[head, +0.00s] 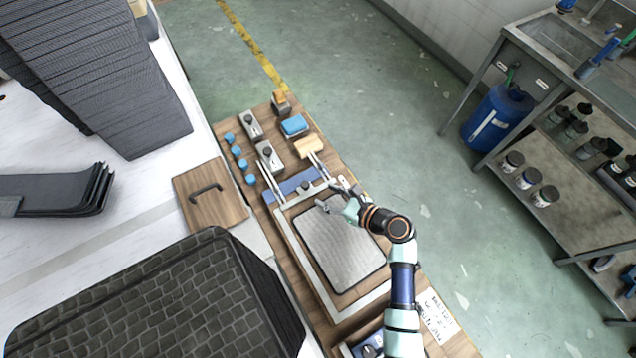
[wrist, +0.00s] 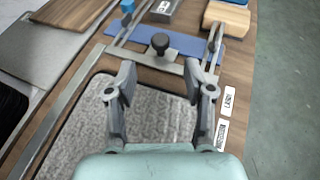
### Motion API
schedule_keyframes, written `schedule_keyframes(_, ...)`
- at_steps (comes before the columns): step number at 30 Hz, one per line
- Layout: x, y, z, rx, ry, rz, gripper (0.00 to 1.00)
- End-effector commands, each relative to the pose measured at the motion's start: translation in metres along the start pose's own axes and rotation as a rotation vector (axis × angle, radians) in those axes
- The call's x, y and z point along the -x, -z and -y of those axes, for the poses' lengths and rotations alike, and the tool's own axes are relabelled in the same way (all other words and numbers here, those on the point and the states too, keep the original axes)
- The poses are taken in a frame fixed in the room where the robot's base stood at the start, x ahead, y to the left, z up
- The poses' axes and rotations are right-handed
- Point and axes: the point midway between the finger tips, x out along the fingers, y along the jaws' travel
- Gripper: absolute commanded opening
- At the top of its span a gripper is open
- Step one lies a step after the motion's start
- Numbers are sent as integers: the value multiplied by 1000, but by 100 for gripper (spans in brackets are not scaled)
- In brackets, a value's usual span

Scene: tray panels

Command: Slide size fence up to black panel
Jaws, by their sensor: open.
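The size fence (head: 318,188) is a pale metal crossbar with a black knob on two slim rails. It also shows in the wrist view (wrist: 137,55), with its knob at the middle. A grey textured panel (head: 343,250) with a thin black rim lies flat on the wooden board, inside a metal edge frame; it fills the lower left of the wrist view (wrist: 75,130). A narrow strip of bare wood separates fence and panel. My gripper (head: 336,196) is open and empty above the panel's fence end. In the wrist view its fingertips (wrist: 160,74) are spread just short of the knob.
A blue strip (head: 285,189) lies behind the fence. Beyond it are a wooden block (head: 308,146), a blue block (head: 294,125), metal blocks with black knobs and several blue pegs. A black woven tray (head: 150,295) and a handled wooden board (head: 208,196) lie to the left.

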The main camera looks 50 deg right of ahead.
Motion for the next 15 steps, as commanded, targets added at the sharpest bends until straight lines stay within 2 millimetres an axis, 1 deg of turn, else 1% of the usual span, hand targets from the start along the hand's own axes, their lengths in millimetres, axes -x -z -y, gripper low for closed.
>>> schedule_keyframes(2,-5,0,-1,2,-3,-1,53)
schedule_keyframes(4,-15,2,-2,4,-5,-2,53)
schedule_keyframes(9,-49,2,-2,6,-6,-2,53)
schedule_keyframes(12,-65,2,-2,6,-5,-2,53)
schedule_keyframes(15,-74,1,-2,6,-5,-3,53)
